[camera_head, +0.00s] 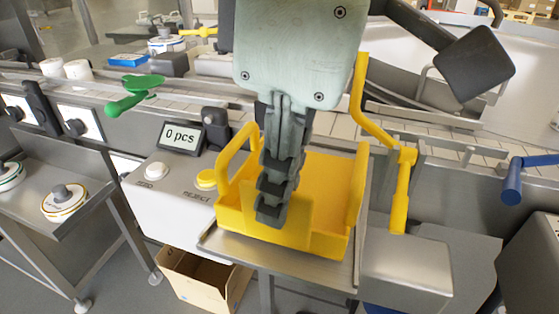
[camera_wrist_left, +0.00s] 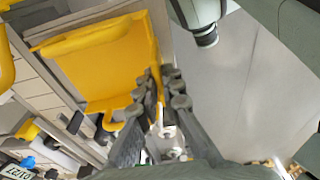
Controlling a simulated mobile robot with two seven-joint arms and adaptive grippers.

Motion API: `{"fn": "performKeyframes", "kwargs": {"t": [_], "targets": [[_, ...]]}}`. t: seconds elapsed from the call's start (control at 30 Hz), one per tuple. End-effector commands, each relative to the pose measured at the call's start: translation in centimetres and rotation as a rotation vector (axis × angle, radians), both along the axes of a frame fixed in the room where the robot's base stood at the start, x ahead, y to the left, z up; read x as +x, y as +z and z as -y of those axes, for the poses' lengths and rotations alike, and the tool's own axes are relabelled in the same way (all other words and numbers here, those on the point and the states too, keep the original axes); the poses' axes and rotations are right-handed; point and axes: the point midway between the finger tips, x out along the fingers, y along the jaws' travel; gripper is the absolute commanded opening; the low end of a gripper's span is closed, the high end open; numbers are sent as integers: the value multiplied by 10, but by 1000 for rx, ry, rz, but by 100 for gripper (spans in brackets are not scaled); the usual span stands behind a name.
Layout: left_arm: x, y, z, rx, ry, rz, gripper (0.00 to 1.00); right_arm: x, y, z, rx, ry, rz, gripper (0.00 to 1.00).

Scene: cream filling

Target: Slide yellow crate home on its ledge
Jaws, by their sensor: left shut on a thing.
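The yellow crate (camera_head: 325,200) sits upright on a steel ledge (camera_head: 225,242) in the middle of the head view. The fingers hide part of the crate's inside. My right gripper is not in view.
A counter display (camera_head: 181,137) reading "0 pcs" and a yellow button (camera_head: 206,179) are left of the crate. A yellow lever (camera_head: 400,190) hangs close to its right. A blue handle (camera_head: 513,180) is further right. A cardboard box (camera_head: 200,280) stands below the ledge.

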Motion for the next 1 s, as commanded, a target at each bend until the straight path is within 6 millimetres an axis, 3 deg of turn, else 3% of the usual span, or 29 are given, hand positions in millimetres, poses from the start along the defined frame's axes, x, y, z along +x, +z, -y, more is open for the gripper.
{"fn": "performKeyframes", "kwargs": {"t": [0.33,0.37,0.53,0.83,1.0], "targets": [[0,-1,0,0,0,1,0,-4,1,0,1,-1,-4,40],[0,0,0,0,0,1,9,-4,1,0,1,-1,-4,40],[0,-1,0,0,0,0,30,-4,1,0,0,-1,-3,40],[0,0,0,0,0,0,30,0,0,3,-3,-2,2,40],[-1,15,3,0,0,1,30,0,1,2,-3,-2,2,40]]}}
